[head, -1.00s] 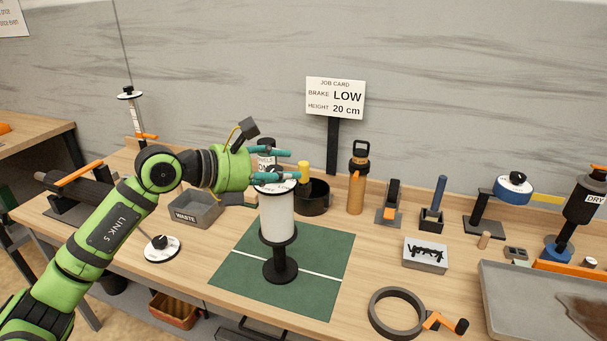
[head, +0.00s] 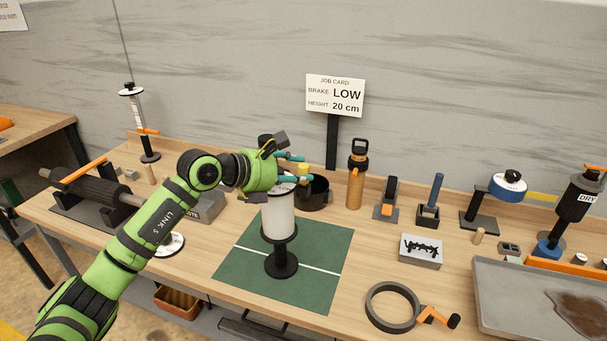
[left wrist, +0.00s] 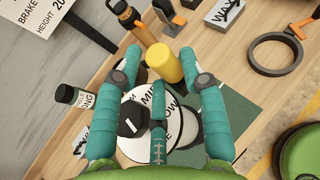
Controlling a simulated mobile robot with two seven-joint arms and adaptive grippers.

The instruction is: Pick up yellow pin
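The yellow pin (head: 303,169) shows in the head view as a small yellow piece at the black cup (head: 314,193), behind the white cylinder on the black stand (head: 279,214). In the left wrist view, the pin (left wrist: 165,63) is upright between the teal fingertips, closer to the right one. My left gripper (head: 297,170) is open above and behind the white cylinder, its fingers pointing right. Contact with the pin cannot be told. The pin's lower end is hidden.
The lettered disc (left wrist: 166,120) lies beneath the fingers. A labelled bottle (left wrist: 75,97) is left of them. An orange bottle (head: 356,180) stands right of the cup. The green mat (head: 325,255) has bare room around the stand.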

